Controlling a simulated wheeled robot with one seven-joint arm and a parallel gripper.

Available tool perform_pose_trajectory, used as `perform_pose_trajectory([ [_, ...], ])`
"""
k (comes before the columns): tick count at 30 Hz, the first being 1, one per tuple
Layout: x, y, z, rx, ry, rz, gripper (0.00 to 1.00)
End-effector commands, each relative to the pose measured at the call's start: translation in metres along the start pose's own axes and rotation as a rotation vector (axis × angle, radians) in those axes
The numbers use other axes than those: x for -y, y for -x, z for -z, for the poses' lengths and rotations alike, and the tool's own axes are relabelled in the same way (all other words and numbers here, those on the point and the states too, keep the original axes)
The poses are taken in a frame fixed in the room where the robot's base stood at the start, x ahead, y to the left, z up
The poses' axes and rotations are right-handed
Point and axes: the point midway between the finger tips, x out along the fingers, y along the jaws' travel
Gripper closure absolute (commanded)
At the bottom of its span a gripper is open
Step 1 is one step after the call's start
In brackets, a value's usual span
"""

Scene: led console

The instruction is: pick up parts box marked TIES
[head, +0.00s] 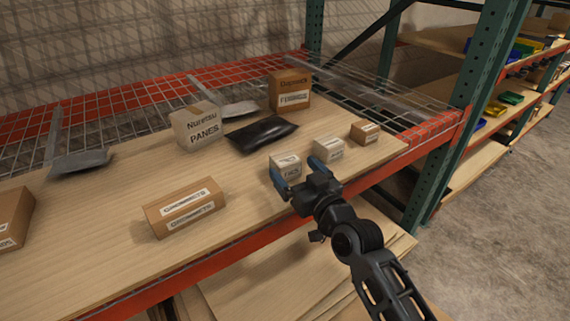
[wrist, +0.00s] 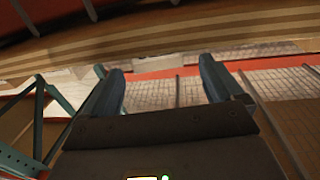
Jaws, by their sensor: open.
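A small white box (head: 285,165) sits near the front edge of the shelf board, with a short dark label on its front too small to read surely; I cannot tell if it says TIES. My gripper (head: 297,166) is open at this box, its blue fingers apart, the left one overlapping the box's left side in the head view. I cannot tell whether they touch it. The open fingers (wrist: 162,68) also show in the wrist view, with a pale, blurred shape between them. Another small white box (head: 329,149) stands just right of the fingers, its label unreadable.
A small brown box (head: 365,132) stands farther right. A long brown box (head: 184,207) marked GROMMETS lies left. Behind are a PANES box (head: 197,126), a black bag (head: 262,134) and a tall brown box (head: 289,91). An orange beam (head: 247,242) and green post (head: 452,130) border the shelf.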

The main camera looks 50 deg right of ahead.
Motion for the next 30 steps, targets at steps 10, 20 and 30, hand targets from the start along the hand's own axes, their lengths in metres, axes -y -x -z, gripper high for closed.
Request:
perform_pose_trajectory([
  [10, -0.003, -0.042, -0.002, -0.002, 0.001, -0.001, 0.06],
  [20, -0.002, -0.059, -0.004, 0.000, 0.001, -0.002, 0.06],
  [30, -0.002, -0.058, -0.004, 0.000, 0.001, -0.002, 0.29],
])
